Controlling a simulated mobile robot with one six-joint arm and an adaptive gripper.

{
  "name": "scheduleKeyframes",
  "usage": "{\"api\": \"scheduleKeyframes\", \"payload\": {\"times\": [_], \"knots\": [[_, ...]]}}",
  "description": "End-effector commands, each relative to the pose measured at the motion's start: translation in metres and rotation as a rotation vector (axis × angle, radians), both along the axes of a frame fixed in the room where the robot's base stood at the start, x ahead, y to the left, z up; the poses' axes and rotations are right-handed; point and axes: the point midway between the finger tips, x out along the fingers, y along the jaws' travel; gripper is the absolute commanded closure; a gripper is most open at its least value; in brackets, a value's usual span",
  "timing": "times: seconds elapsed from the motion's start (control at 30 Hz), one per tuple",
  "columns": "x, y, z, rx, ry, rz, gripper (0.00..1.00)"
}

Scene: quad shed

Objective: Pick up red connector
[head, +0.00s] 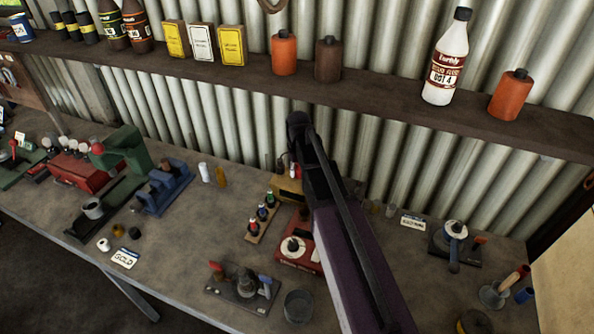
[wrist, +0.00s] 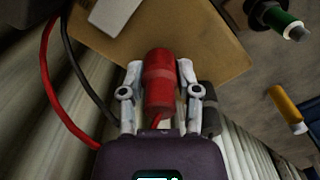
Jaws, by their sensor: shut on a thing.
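The red connector (wrist: 159,78) is a red cylinder with a red wire at its lower end. In the wrist view it sits between the two pale fingers of my gripper (wrist: 160,85), which is shut on it. A tan board or box (wrist: 205,55) lies behind it, and I cannot tell whether the connector touches it. In the head view my arm hides most of the gripper and connector. The yellowish box (head: 285,190) shows just left of my arm there.
A red cable (wrist: 48,85) and a black cable (wrist: 72,75) run at the left of the wrist view. A dark connector (wrist: 210,108) is close to the right finger. The corrugated wall (head: 230,120) and a loaded shelf (head: 380,92) stand behind the bench.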

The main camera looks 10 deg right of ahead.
Motion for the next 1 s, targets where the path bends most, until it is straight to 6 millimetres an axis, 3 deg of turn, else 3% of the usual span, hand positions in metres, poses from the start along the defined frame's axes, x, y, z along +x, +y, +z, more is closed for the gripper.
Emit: {"api": "scheduleKeyframes", "payload": {"times": [0.4, 0.8, 1.0], "knots": [[0.000, 0.000, 0.036, 0.000, 0.000, 0.000, 0.97], [-0.097, 0.006, 0.040, 0.000, 0.000, 0.000, 0.97], [-0.133, 0.008, 0.043, 0.000, 0.000, 0.000, 0.97]]}}
